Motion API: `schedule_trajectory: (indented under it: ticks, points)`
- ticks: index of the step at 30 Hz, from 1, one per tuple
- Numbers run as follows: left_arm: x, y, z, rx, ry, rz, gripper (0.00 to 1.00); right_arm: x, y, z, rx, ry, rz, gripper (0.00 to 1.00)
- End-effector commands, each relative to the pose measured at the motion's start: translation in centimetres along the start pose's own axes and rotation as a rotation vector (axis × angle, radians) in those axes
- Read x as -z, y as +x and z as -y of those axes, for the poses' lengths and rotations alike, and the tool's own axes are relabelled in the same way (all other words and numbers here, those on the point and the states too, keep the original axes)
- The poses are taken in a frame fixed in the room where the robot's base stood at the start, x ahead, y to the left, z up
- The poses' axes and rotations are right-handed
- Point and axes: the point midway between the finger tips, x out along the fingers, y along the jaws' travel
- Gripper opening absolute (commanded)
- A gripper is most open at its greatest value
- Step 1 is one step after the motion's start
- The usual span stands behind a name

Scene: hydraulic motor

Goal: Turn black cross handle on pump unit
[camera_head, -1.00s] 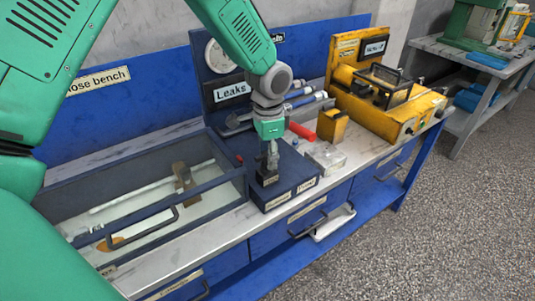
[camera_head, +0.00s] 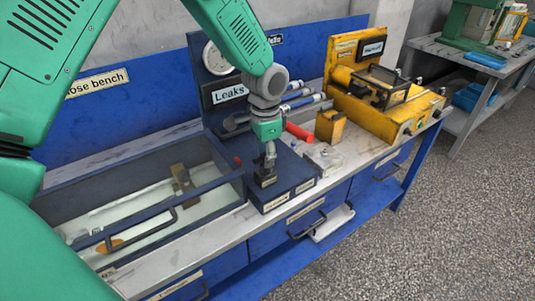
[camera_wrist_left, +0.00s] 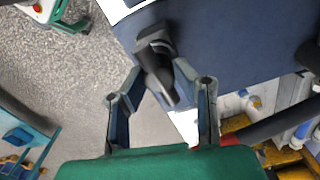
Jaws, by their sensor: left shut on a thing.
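The navy pump unit (camera_head: 306,172) stands on the bench, with a gauge panel labelled "Leaks" (camera_head: 229,93) behind it. The black handle (camera_wrist_left: 158,68) sits on its top face. In the head view the handle is mostly hidden by my left gripper (camera_head: 268,162), which points down over the unit's front left part. In the left wrist view the fingers of my left gripper (camera_wrist_left: 158,75) are on either side of the handle and shut on it. The handle's cross shape is only partly visible. My right gripper is not in view.
A glass-lidded case (camera_head: 222,190) with a dark frame lies to the left. A red cylinder (camera_head: 298,132), a small yellow block (camera_head: 330,126) and a yellow machine (camera_head: 375,113) stand to the right. A drawer handle (camera_head: 307,227) juts from the bench front.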

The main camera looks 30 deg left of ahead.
Motion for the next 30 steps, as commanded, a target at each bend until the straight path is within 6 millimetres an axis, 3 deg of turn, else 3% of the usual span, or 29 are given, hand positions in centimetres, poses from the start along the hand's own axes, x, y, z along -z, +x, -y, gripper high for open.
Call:
schedule_trajectory:
  ticks: [1, 30]
  points:
    - [-0.7, 0.3, -0.1, -0.005, -0.023, 0.021, 0.00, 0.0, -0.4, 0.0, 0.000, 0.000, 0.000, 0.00]
    - [-0.7, 0.3, -0.5, 0.000, -0.886, 0.024, 0.00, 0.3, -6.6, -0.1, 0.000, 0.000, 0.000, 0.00]
